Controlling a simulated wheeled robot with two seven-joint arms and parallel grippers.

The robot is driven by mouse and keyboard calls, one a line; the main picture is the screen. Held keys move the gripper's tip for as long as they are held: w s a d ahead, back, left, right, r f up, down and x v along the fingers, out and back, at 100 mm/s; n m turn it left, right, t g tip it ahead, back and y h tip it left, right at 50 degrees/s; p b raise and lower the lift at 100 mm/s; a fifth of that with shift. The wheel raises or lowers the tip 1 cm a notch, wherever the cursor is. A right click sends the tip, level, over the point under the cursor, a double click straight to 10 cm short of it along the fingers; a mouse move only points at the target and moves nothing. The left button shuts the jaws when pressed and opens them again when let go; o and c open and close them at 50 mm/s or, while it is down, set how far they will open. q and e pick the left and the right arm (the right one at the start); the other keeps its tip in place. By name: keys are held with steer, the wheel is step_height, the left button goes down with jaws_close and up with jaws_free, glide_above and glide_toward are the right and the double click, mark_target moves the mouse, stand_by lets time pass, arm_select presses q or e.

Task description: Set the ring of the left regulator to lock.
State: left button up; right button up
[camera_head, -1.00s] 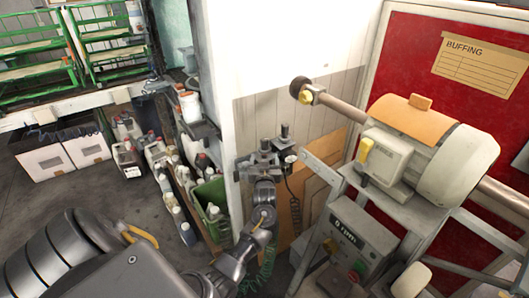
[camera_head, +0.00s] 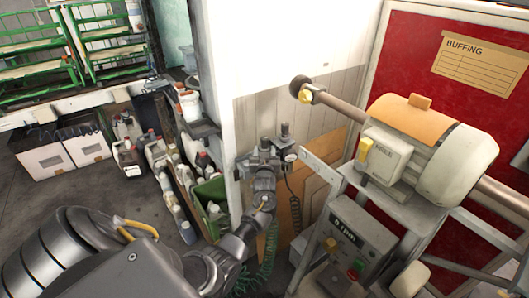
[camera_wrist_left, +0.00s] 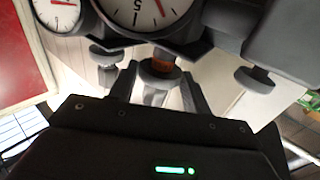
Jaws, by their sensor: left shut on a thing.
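Two dark regulators with upright knobs stand side by side on the wall edge in the head view, the left regulator (camera_head: 265,145) and the right regulator (camera_head: 285,131). My left gripper (camera_head: 263,164) reaches up to the left one from below and hides its lower part. In the left wrist view, my left gripper (camera_wrist_left: 158,88) has its fingers closed around a dark round ring (camera_wrist_left: 160,73) with an orange-red band above it. A large white gauge (camera_wrist_left: 138,12) sits above the ring. The ring's lock marking cannot be read. My right gripper is not in view.
A smaller gauge (camera_wrist_left: 58,12) and other dark knobs flank the fingers in the wrist view. A buffing machine (camera_head: 420,150) on a grey stand is close on the right. Bottles and a green bin (camera_head: 210,192) stand to the left of the wall edge.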

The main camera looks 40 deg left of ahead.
arm_select(q)
steer(key=c, duration=0.4)
step_height(320, 180, down, 2)
steer(key=shift+f+b, duration=0.1)
steer(key=shift+b, duration=0.7)
steer(key=shift+c, duration=0.2)
steer(key=shift+r, duration=0.25)
steer(key=o, duration=1.4)
steer(key=shift+f, duration=0.1)
steer(key=v, duration=1.1)
steer(key=shift+a, duration=0.1)
